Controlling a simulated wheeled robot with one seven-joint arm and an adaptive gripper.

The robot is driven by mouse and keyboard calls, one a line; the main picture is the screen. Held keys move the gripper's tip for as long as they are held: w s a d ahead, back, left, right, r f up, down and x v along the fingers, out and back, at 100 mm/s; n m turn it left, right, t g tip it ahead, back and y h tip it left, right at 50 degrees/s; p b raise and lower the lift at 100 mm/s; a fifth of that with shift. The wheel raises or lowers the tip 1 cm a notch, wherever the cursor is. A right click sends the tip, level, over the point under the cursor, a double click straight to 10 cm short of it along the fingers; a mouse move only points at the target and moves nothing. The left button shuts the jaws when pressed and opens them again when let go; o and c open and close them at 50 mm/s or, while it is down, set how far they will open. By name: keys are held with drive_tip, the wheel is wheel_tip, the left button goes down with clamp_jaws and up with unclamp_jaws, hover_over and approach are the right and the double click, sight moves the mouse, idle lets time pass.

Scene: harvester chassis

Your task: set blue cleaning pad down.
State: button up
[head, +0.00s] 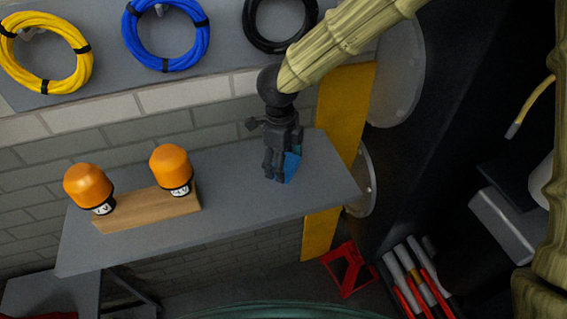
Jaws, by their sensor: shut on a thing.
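The blue cleaning pad (291,167) is at the right part of the grey shelf (237,185). My gripper (278,172) points down over the shelf and is shut on the pad. The pad shows as a small blue patch beside and behind the dark fingers, and the rest of it is hidden by them. It is at or just above the shelf surface; I cannot tell whether it touches.
Two orange-capped items (171,169) stand on a wooden block (150,209) on the shelf's left half. Yellow, blue and black cable coils (167,36) hang on the panel above. A yellow upright (343,115) stands close right of my gripper. The shelf's middle is clear.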

drive_tip(key=o, duration=1.1)
drive_tip(key=r+p, duration=0.7)
drive_tip(key=r, duration=0.1)
drive_tip(key=r+p, duration=0.4)
drive_tip(key=shift+a+p, duration=0.3)
drive_tip(key=shift+a, duration=0.05)
